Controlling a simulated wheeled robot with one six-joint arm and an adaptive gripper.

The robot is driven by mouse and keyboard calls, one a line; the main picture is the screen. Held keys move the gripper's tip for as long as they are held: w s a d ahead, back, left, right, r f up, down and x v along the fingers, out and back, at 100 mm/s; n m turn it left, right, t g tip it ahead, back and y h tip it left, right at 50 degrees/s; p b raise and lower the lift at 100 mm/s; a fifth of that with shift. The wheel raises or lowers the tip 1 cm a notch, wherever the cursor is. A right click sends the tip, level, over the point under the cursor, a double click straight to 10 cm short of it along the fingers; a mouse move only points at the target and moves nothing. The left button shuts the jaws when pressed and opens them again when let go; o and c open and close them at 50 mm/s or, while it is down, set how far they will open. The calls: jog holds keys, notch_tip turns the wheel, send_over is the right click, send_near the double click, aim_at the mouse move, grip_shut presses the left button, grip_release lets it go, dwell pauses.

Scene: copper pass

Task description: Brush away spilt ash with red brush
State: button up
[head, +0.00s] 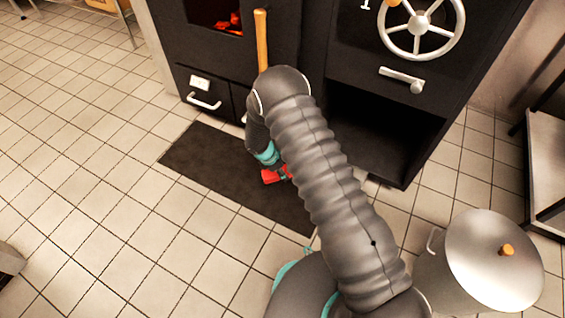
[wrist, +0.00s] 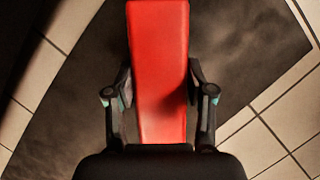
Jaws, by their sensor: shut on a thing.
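My gripper (wrist: 159,97) is shut on the red brush (wrist: 160,50), with one finger on each side of it. In the wrist view the brush shows as a long red tapering body over the dark mat (wrist: 240,60); no bristles show. In the head view the red of the brush (head: 271,176) shows beside the gripper, above or at the mat (head: 195,155) in front of the stove; my arm hides much of it. Faint paler smudges mark the mat in the wrist view; I cannot tell for sure whether they are ash.
The black stove (head: 290,50) with glowing coals stands just behind the mat. A wooden stick (head: 261,38) rises upright before it. A lidded metal pot (head: 490,260) stands at the right, near a metal shelf (head: 545,165).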

jog(key=shift+r+p, duration=0.9)
jog(key=shift+r, duration=1.1)
